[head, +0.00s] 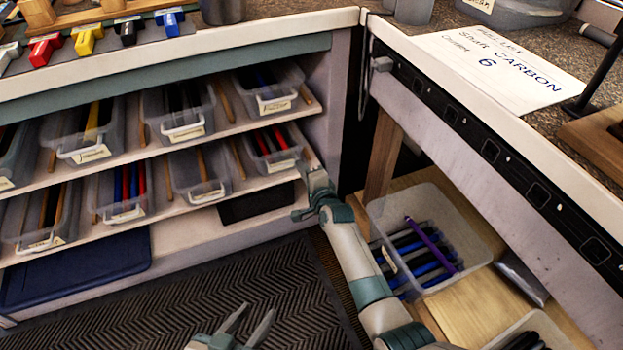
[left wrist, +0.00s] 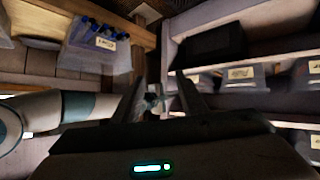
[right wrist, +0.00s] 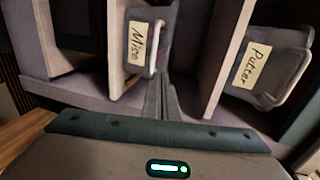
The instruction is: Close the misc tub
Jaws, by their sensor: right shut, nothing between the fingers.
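The Misc tub (head: 272,150) is a clear bin with a paper label and red shafts, at the right end of the middle shelf. Its label and front rim show up close in the right wrist view (right wrist: 138,45). My right gripper (right wrist: 164,78) is shut and empty, its fingertips close to the tub's front rim; I cannot tell if they touch it. In the head view the right gripper (head: 312,175) is just right of and below the tub's front. My left gripper (head: 250,318) is open and empty, low over the floor mat, and its fingers show in the left wrist view (left wrist: 165,92).
The Putter tub (right wrist: 258,65) is on the shelf above, also at the right end (head: 270,95). Shelf boards (right wrist: 228,55) bound the Misc tub. A black box (head: 255,203) is below. A large clear bin (head: 385,215) of shafts stands under the right bench.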

